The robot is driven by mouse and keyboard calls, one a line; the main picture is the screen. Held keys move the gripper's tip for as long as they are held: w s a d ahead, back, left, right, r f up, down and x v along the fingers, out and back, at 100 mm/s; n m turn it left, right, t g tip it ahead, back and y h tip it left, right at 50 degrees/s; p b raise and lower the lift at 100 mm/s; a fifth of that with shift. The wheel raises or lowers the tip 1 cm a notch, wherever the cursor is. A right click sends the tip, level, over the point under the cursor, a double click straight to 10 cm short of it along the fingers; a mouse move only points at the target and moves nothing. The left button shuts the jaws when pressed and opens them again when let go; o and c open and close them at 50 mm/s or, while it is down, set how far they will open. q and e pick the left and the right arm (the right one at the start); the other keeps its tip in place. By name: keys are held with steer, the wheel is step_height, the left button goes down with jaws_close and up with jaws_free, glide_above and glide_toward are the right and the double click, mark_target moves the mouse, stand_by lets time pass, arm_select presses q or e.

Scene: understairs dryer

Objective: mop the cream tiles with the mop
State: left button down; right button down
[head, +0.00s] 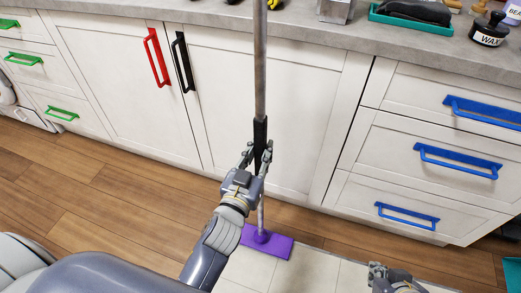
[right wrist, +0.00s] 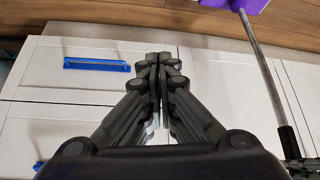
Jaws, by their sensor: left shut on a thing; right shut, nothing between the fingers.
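The mop has a long grey handle (head: 260,70) with a black grip section and a flat purple head (head: 268,243). My left gripper (head: 259,152) is shut on the black section, and the handle stands nearly upright. The purple head is at the far left edge of the cream tiles (head: 315,270), by the wood floor; I cannot tell whether it touches the floor. Part of the head (right wrist: 240,4) and the handle show in the right wrist view. My right gripper (right wrist: 160,57) is shut and empty, apart from the mop; it is partly cut off in the head view (head: 385,275).
White cabinets stand behind the mop, with red (head: 157,57) and black (head: 182,62) door handles, and green (head: 24,58) and blue (head: 457,160) drawer handles. The grey counter (head: 200,16) above holds a wax jar (head: 489,30) and a teal tray. Wood floor (head: 110,190) is clear at left.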

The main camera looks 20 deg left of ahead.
steer(key=s+d+g+p, duration=0.2)
steer(key=s+g+p, duration=0.1)
steer(key=s, duration=0.3)
step_height(320, 180, down, 18)
steer(key=g+p, duration=0.1)
steer(key=p, duration=0.4)
steer(key=shift+s+a+r+h, duration=0.2)
steer(key=shift+r+h, duration=0.05)
steer(key=shift+h, duration=0.15)
